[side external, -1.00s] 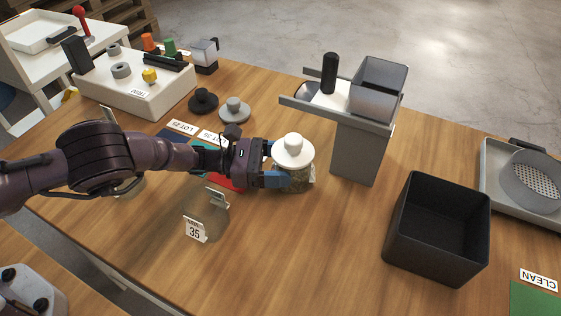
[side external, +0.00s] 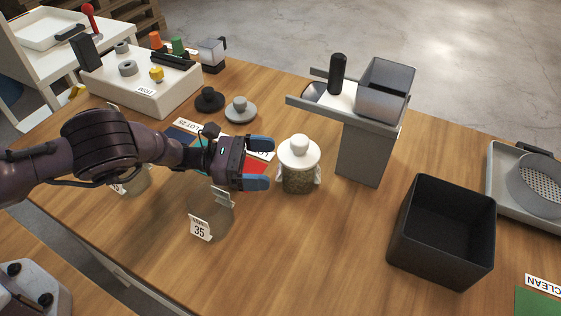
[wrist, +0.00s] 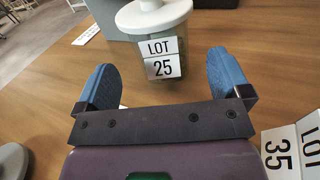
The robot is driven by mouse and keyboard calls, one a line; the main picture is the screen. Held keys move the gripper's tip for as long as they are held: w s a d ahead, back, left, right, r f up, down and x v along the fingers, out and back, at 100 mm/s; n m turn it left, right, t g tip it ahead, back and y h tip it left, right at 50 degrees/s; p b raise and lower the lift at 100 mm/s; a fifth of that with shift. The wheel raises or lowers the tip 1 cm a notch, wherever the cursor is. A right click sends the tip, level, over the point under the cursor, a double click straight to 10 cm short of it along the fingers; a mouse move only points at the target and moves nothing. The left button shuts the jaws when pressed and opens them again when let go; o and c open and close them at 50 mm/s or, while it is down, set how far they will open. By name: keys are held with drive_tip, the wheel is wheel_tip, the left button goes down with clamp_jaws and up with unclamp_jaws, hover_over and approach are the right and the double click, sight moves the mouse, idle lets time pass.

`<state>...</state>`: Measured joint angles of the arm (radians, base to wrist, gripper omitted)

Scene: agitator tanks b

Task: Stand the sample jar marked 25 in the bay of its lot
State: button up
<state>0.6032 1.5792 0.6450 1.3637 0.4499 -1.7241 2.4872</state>
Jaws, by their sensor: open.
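The sample jar marked 25 (side external: 298,178) stands upright on the wooden table, with a white lid and dark granular contents. Its LOT 25 label shows in the wrist view (wrist: 164,58). My gripper (side external: 265,163) is open and empty, just left of the jar and apart from it. In the wrist view both blue fingers (wrist: 160,78) point toward the jar, which is beyond their tips. A dark blue patch (side external: 181,137) lies by the LOT 25 card (side external: 188,126) behind my arm. A red patch (side external: 254,168) is partly hidden by my gripper.
A grey hopper stand (side external: 364,150) is right of the jar, with a black bin (side external: 425,250) beyond. Two round lids (side external: 240,110) lie behind. The table in front of the jar is clear.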

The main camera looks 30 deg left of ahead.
drive_tip(key=shift+v, duration=1.3)
drive_tip(key=w+a+r+n+t+y, duration=0.45)
drive_tip(key=a+r+n+y, duration=0.2)
drive_tip(key=r+n, duration=0.45)
drive_tip(key=w+a+r+n+t+y, duration=0.5)
drive_tip(key=a+r+n, duration=0.3)
drive_tip(key=r+n, duration=0.35)
drive_tip(key=s+a+r+n+g+y, duration=0.5)
drive_tip(key=s+r+n, duration=0.4)
drive_tip(key=n, duration=0.4)
drive_tip(key=s+a+r+n+g, duration=0.1)
drive_tip(key=s+n+g, duration=0.2)
drive_tip(key=s+n, duration=0.6)
drive_tip(key=s, duration=0.9)
drive_tip(key=shift+s+r, duration=0.3)
drive_tip(key=shift+s, duration=0.1)
drive_tip(key=shift+o, duration=0.5)
drive_tip(key=s+f+n+g, duration=0.1)
drive_tip(key=s+n+g, duration=0.2)
drive_tip(key=s, duration=0.7)
drive_tip(key=shift+d+f+n, duration=0.3)
drive_tip(key=shift+d+n, duration=0.1)
drive_tip(key=shift+n, duration=0.55)
drive_tip(key=shift+s, duration=0.1)
